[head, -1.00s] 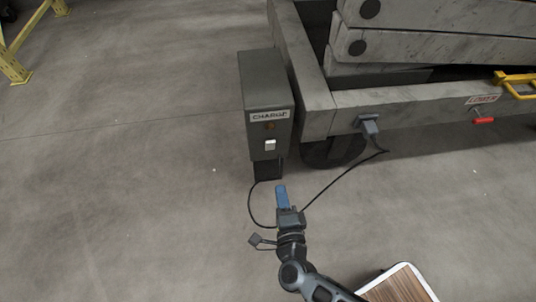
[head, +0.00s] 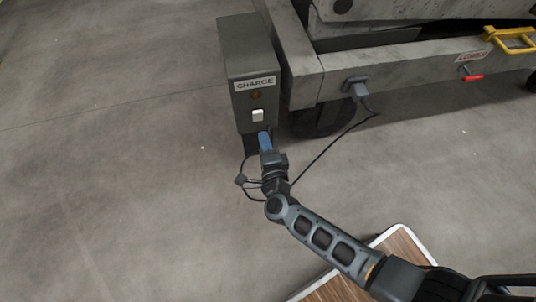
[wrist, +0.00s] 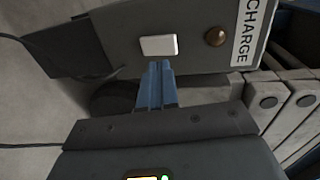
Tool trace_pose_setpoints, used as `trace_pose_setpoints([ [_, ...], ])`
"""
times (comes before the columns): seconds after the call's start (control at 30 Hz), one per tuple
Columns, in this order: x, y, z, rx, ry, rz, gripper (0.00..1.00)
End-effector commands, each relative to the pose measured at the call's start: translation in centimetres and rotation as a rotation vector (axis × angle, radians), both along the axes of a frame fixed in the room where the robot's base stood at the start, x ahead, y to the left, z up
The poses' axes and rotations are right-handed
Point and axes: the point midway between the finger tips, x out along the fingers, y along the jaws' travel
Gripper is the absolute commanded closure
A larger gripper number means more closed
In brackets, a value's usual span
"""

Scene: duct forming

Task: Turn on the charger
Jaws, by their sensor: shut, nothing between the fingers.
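The charger (head: 248,62) is a dark grey box with a "CHARGE" label, standing on the floor. Its front bears a white switch (head: 258,115) and, above that, a dim amber lamp (head: 256,94). In the wrist view the white switch (wrist: 159,45) and brownish lamp (wrist: 215,37) show close up. My gripper (head: 264,136) has blue fingers, shut and empty, just below the switch in the head view. In the wrist view the fingertips (wrist: 160,66) are right by the switch's edge; I cannot tell whether they touch it.
A cable runs from the charger to a plug (head: 358,88) on the large grey lift machine (head: 400,72) at right. A yellow bracket (head: 510,38) and red handle (head: 474,77) are on the machine. The floor at left is clear.

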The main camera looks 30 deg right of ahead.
Motion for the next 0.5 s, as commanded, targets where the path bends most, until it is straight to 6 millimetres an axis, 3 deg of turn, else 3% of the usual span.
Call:
trace_pose_setpoints([
  [0.2, 3.6, -1.1, 0.0, 0.000, -0.002, 0.001, 1.00],
  [0.5, 5.5, -1.7, 0.4, 0.000, 0.000, 0.002, 1.00],
])
